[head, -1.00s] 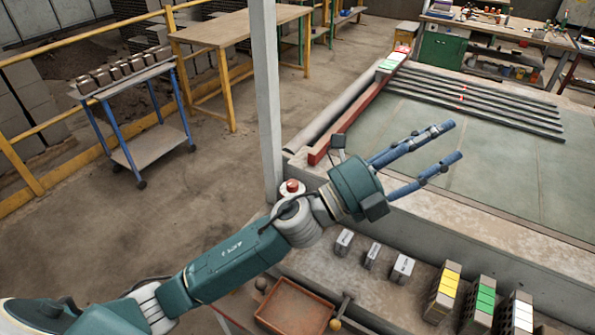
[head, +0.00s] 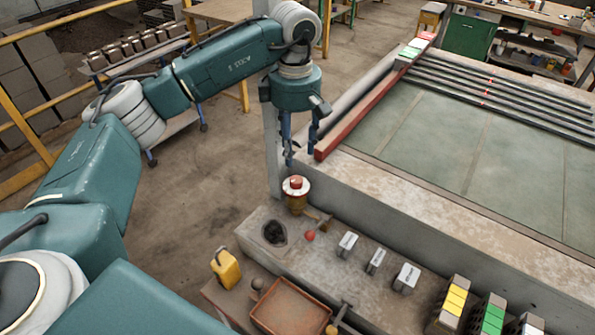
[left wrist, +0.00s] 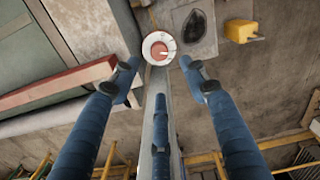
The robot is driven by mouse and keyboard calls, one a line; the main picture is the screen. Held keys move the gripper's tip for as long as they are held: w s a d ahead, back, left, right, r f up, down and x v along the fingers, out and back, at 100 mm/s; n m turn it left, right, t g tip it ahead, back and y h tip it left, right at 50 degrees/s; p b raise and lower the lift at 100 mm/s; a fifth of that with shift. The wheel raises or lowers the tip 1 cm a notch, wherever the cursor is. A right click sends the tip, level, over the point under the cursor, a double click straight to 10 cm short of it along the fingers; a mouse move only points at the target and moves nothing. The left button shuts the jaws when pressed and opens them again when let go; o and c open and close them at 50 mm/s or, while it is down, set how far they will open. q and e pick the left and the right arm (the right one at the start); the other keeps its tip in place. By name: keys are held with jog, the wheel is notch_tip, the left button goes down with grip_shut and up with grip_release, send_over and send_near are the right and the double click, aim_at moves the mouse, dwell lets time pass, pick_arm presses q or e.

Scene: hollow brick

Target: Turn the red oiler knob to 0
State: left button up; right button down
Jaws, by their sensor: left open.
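The red oiler knob (head: 296,182) sits in the centre of a white dial on top of a brass-coloured oiler (head: 297,203), at the corner of the concrete ledge. In the left wrist view the red knob (left wrist: 159,50) and its white ring show just beyond my fingertips. The marks on the dial are too small to read. My left gripper (head: 300,150) points down above and behind the oiler, open and empty. Its blue fingers (left wrist: 160,80) are spread and apart from the knob. My right gripper is in neither view.
A grey post (head: 272,150) stands close beside my left gripper and the oiler. A red rail (head: 350,125) runs along the table edge to the right. A red ball (head: 310,236), small labelled blocks (head: 376,260), a yellow container (head: 226,268) and a rust-coloured tray (head: 290,308) are nearer.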

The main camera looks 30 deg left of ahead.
aim_at(296, 179)
pick_arm(q)
notch_tip(296, 179, down, 9)
jog(key=p, duration=0.3)
jog(key=shift+d+r, duration=0.1)
jog(key=shift+r, duration=0.1)
jog(key=shift+f+p, duration=0.3)
jog(key=shift+f, duration=0.25)
grip_shut()
